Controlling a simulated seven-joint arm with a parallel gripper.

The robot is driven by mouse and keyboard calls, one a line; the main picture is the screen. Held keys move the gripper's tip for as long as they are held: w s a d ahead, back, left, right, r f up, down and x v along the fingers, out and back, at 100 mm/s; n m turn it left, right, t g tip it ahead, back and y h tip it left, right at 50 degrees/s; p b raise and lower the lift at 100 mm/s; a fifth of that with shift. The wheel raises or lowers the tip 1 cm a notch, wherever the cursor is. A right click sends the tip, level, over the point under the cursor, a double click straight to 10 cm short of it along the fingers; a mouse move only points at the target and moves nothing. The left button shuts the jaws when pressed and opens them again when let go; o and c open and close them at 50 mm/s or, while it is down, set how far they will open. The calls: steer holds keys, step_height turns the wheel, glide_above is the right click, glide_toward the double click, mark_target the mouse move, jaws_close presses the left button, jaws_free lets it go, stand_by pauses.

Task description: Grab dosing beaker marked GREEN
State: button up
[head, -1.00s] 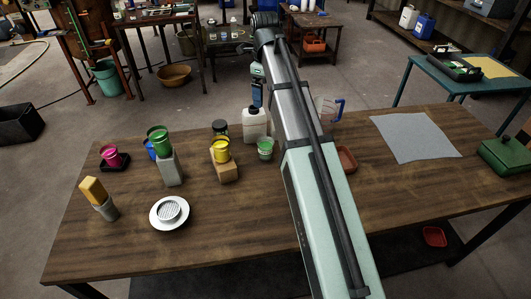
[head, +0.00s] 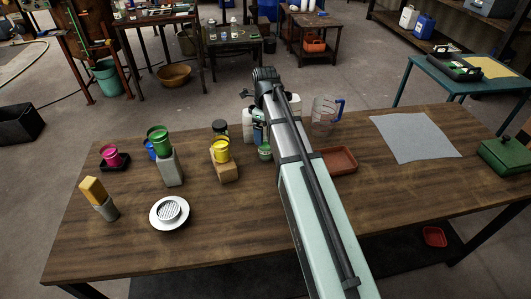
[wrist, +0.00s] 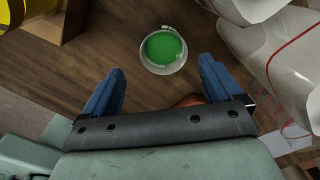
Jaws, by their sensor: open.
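A small pale cup with green inside (wrist: 163,48) stands on the wooden table in the wrist view, just beyond and between my fingertips. In the head view this cup (head: 265,153) is partly hidden beside my arm. I cannot read any marking on it. A second, solid green cup (head: 158,139) stands on a grey block at the left in the head view. My gripper (wrist: 162,70) is open and empty, with its two blue fingers spread apart on the near side of the pale cup. In the head view my own arm mostly hides the fingers.
A yellow cup (head: 221,150) on a wooden block stands left of the pale cup. Pale containers (wrist: 290,50) crowd its right in the wrist view. A clear jug (head: 323,110) and a reddish tray (head: 340,160) are right of my arm. The front middle of the table is clear.

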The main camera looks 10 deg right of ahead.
mark_target(265, 149)
steer(key=shift+w+d+f, duration=0.1)
steer(key=shift+w+f, duration=0.05)
steer(key=shift+f, duration=2.35)
steer(key=shift+w+d+f, duration=0.1)
steer(key=shift+f, duration=2.35)
steer(key=c, duration=1.1)
steer(key=shift+c, duration=0.2)
steer(key=shift+r, duration=0.1)
